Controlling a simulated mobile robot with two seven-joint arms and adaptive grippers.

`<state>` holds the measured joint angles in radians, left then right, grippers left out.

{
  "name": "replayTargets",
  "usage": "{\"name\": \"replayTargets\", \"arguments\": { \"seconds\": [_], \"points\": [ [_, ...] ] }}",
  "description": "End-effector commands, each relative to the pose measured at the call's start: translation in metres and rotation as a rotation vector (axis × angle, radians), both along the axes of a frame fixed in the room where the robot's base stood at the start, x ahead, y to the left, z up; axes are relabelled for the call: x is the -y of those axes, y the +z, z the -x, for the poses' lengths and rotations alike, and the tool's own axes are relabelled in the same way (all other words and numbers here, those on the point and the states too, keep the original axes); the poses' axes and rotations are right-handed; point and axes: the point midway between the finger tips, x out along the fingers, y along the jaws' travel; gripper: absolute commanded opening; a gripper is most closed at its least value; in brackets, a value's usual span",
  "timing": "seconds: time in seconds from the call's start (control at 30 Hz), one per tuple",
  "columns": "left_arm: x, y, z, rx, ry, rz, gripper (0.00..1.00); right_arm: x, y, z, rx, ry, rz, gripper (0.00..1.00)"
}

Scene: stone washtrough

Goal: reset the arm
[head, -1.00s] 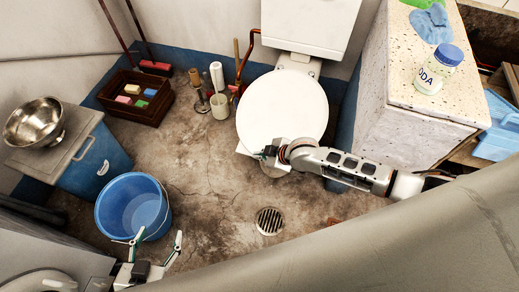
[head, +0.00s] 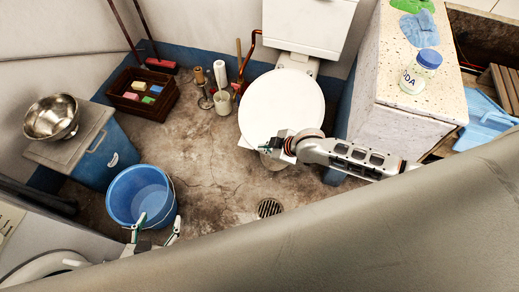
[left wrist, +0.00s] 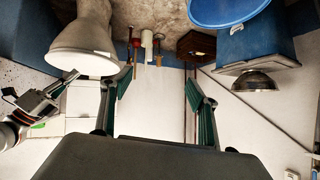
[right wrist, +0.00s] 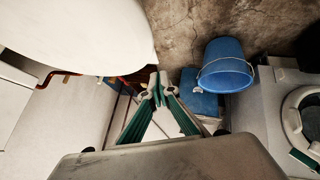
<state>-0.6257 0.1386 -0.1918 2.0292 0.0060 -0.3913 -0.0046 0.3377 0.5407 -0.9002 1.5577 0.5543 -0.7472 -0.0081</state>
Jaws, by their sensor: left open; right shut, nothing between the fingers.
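My left gripper (head: 158,226) is open and empty, low in the head view at the near edge of the blue bucket (head: 140,194). In the left wrist view its two fingers (left wrist: 160,75) stand wide apart with nothing between them. My right arm comes in from the right in the head view. Its gripper (head: 270,147) is in front of the white toilet (head: 282,103), over the lower seat edge. In the right wrist view the fingertips (right wrist: 156,84) meet, shut and empty. I cannot tell whether the right gripper touches the toilet.
A speckled counter (head: 392,85) at the right bears a soda jar (head: 420,72) and cloths. A blue cabinet (head: 106,150) with a metal bowl (head: 52,117) stands at the left. A brown crate (head: 142,95) is behind. Floor around the drain (head: 269,208) is clear.

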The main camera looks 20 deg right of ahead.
Motion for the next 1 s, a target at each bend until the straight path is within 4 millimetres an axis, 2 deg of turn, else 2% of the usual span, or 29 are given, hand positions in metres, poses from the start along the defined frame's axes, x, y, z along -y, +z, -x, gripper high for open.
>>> {"name": "replayTargets", "arguments": {
  "seconds": [0.03, 0.2, 0.4, 0.67, 0.77, 0.9, 1.0],
  "points": [
    [0.003, 0.008, -0.002, 0.006, -0.001, 0.007, 0.6, 0.003, 0.013, 0.004, 0.005, 0.001, 0.0, 0.0],
    [0.008, 0.006, 0.004, -0.01, -0.006, 0.018, 0.6, 0.01, 0.029, 0.018, 0.005, 0.0, -0.002, 0.0],
    [0.009, 0.002, 0.012, -0.025, -0.005, 0.022, 0.6, 0.013, 0.035, 0.025, 0.003, -0.001, -0.002, 0.0],
    [0.007, 0.001, 0.011, -0.026, -0.005, 0.018, 0.6, 0.011, 0.035, 0.027, 0.003, -0.002, -0.008, 0.0],
    [0.007, 0.004, 0.009, -0.021, -0.005, 0.017, 0.6, -0.001, 0.038, 0.035, 0.006, -0.012, -0.043, 0.0],
    [0.007, 0.011, 0.005, -0.012, -0.004, 0.02, 0.6, -0.03, 0.047, 0.06, 0.021, -0.062, -0.151, 0.0],
    [0.007, 0.016, 0.004, -0.007, -0.002, 0.024, 0.6, -0.044, 0.057, 0.081, 0.04, -0.129, -0.237, 0.0]
  ]
}}
